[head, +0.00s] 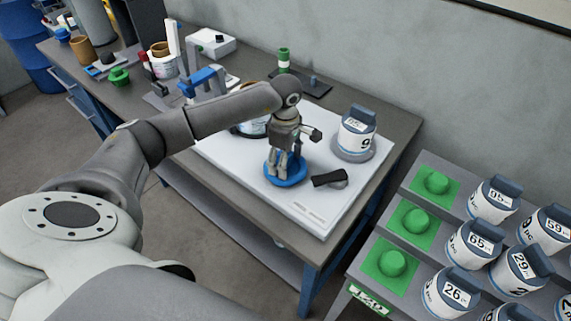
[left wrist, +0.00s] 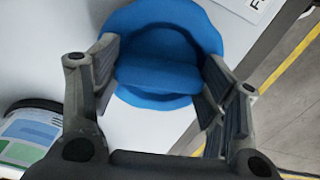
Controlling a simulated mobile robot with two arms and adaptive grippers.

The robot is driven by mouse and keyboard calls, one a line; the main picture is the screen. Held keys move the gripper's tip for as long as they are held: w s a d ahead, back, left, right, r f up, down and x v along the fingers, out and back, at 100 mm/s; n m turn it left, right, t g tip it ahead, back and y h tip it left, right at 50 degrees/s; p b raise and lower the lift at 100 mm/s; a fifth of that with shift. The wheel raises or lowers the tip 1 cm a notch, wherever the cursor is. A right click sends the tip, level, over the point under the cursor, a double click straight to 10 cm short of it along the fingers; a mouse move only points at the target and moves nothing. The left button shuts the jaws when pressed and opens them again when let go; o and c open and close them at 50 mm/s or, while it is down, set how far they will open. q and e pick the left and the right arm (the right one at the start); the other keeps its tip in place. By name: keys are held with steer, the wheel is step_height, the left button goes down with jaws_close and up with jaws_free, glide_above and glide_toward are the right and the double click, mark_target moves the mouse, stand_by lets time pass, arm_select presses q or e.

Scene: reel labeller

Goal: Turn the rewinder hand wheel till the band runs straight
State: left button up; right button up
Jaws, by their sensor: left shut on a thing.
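The hand wheel (head: 287,178) is a blue disc on the white top of the rewinder (head: 322,220). In the left wrist view the blue wheel (left wrist: 160,95) shows a raised bar across its middle. My left gripper (head: 284,165) points down over the wheel, its fingers (left wrist: 160,82) on either side of this bar, shut on it. A reel (head: 357,133) with a white label stands at the right of the white top. Another round part (head: 250,128) is mostly hidden behind my arm. I cannot make out the band. My right gripper is not in view.
A black handle (head: 329,178) lies close to the right of the wheel. Shelves at the right hold several labelled canisters (head: 474,243) and green pads (head: 416,221). Bottles, pots and a white box (head: 208,42) crowd the bench's far left.

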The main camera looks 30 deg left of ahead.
arm_select(q)
steer(key=shift+m, duration=0.3)
steer(key=o, duration=1)
step_height(320, 180, up, 12)
steer(key=shift+r, duration=0.1)
